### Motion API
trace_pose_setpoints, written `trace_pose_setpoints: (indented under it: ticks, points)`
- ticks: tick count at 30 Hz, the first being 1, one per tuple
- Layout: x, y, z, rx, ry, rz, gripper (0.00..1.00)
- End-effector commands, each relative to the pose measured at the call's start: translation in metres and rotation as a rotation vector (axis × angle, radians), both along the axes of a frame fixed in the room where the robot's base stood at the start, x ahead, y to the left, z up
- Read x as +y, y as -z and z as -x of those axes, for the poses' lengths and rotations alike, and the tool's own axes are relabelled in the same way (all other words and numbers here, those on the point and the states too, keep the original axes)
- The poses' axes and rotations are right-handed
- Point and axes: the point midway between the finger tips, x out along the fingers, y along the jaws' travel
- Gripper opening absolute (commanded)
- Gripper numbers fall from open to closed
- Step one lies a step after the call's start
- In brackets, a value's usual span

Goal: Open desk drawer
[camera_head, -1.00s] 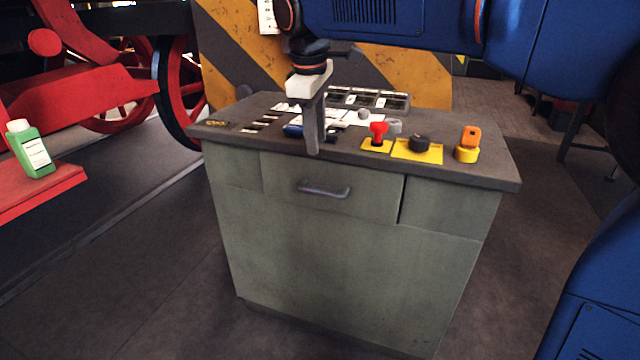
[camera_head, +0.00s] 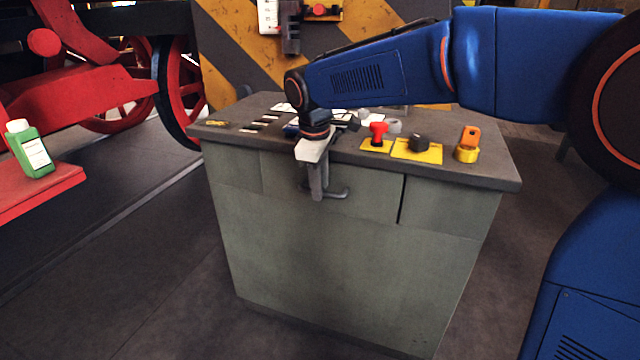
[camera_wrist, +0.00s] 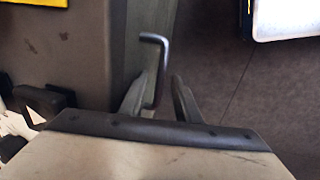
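The grey-green desk (camera_head: 340,260) has a middle drawer (camera_head: 375,192) just under its dark top. The drawer front looks flush with the desk, so it appears shut. Its dark bar handle (camera_head: 340,193) is partly hidden behind my gripper (camera_head: 318,188), which points down in front of the drawer. In the wrist view, the handle (camera_wrist: 162,65) shows beside the drawer front, and its near part lies between the two fingers of my gripper (camera_wrist: 160,88). The fingers stand apart, with a gap visible beside the bar. I cannot tell whether either finger touches it.
On the desk top (camera_head: 235,135) are a red knob (camera_head: 378,132), a black knob (camera_head: 418,142) on a yellow plate and an orange padlock-like item (camera_head: 469,140). A green bottle (camera_head: 30,150) stands on a red ledge at left. The floor before the desk is clear.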

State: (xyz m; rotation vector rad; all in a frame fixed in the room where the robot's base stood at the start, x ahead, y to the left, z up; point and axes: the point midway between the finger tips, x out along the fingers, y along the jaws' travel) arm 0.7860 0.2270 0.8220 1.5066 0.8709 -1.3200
Motion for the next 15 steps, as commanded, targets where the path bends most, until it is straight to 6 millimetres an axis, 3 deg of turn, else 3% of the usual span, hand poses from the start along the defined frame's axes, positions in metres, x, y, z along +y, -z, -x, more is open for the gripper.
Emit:
trace_pose_setpoints:
  ticks: [7, 8, 11, 15]
  points:
    - [-0.0001, 0.001, -0.0003, 0.0, 0.0, 0.0, 0.29]
    - [-0.0001, 0.001, -0.0003, 0.0, 0.0, 0.0, 0.27]
    - [-0.0001, 0.001, -0.0003, 0.0, 0.0, 0.0, 0.03]
    - [-0.0002, 0.0009, -0.0002, 0.0, 0.0, 0.0, 0.0]
